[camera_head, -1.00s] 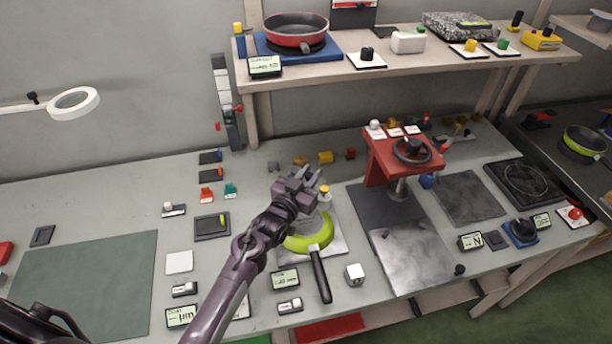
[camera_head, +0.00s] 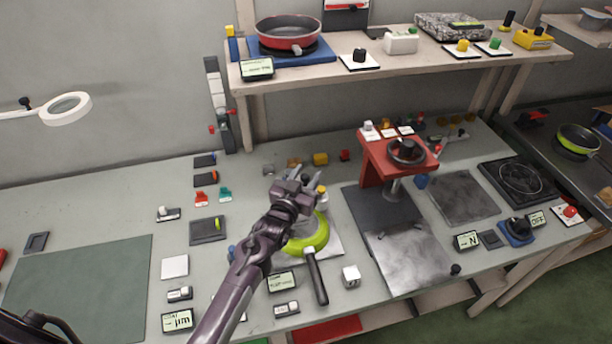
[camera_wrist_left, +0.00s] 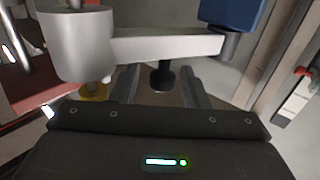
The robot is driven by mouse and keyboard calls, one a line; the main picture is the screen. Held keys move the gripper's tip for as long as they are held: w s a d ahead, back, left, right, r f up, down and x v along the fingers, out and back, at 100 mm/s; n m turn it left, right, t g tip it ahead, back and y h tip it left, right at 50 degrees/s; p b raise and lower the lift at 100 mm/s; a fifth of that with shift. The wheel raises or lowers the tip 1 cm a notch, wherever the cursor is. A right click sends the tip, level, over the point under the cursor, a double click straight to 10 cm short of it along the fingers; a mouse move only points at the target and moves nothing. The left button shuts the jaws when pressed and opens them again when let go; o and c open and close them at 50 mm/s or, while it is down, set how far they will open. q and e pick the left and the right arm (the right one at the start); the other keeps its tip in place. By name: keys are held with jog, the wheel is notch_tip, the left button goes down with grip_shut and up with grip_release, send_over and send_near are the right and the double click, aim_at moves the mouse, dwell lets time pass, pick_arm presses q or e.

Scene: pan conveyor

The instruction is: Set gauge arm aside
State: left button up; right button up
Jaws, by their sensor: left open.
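The gauge arm (camera_wrist_left: 165,46) is a light grey bar in the left wrist view, running between a thick grey cylinder (camera_wrist_left: 77,45) and a dark blue block (camera_wrist_left: 232,12). A black tip (camera_wrist_left: 162,76) hangs below the bar, between my open fingers in the picture. My left gripper (camera_wrist_left: 160,84) shows no clear contact with it. In the head view my left gripper (camera_head: 308,180) is above the lime-rimmed pan (camera_head: 320,238), beside a yellow-topped post (camera_head: 322,191). It hides most of the gauge there.
A red press (camera_head: 372,160) stands to the right. A small white block (camera_head: 351,275) is by the pan's handle. Small switches and displays lie to the left, near a bare green mat (camera_head: 80,285). A shelf (camera_head: 400,73) runs above the back of the bench.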

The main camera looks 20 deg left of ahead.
aim_at(304, 180)
pick_arm(q)
jog(key=shift+s, duration=0.1)
jog(key=s, duration=0.2)
jog(key=s+b, duration=0.1)
jog(key=s, duration=0.1)
jog(key=s+a, duration=0.1)
jog(key=s, duration=0.1)
jog(key=shift+s+f+b, duration=0.1)
jog(key=shift+s+b, duration=0.2)
jog(key=shift+b, duration=0.05)
jog(key=shift+s, duration=0.45)
